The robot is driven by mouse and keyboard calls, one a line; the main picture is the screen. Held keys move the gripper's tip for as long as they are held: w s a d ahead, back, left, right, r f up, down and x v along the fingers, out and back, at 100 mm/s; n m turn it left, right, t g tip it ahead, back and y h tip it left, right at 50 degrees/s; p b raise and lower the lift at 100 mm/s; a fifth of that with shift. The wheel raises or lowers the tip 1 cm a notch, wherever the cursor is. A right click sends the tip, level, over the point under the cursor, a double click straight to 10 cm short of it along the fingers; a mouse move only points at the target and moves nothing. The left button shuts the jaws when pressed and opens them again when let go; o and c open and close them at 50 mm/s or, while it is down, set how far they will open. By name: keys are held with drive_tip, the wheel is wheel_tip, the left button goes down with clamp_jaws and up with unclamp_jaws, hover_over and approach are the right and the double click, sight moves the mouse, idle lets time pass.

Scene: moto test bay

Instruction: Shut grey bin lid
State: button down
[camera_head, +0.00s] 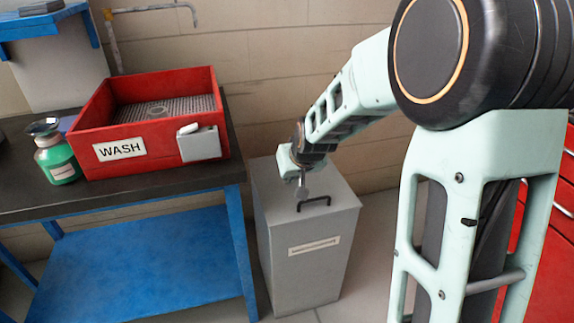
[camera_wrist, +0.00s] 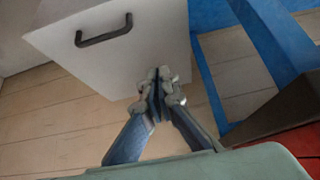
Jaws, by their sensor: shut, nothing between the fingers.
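The grey bin (camera_head: 305,268) stands on the floor to the right of the blue bench. Its grey lid (camera_head: 335,192) looks flat on top of the bin, with no visible gap at the front edge. A dark handle (camera_head: 314,203) is near the lid's front edge. The lid (camera_wrist: 140,55) and its handle (camera_wrist: 104,30) also show in the wrist view. My gripper (camera_head: 303,190) is over the lid, just behind the handle; whether it touches the lid is unclear. In the wrist view my gripper (camera_wrist: 159,78) has its fingers together, empty, overlapping the lid's edge.
A blue bench (camera_head: 150,260) with a dark top stands left of the bin. On it are a red WASH tray (camera_head: 165,158) and a green bottle (camera_head: 57,160). A brick wall (camera_head: 280,65) is behind. A red cabinet (camera_head: 555,215) is at far right, behind my arm.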

drive_tip(key=b, duration=0.6)
approach(290, 218)
drive_tip(key=x, duration=0.4)
drive_tip(key=shift+w+a+f, duration=0.1)
drive_tip(key=shift+w+f, duration=0.05)
drive_tip(key=shift+f, duration=0.1)
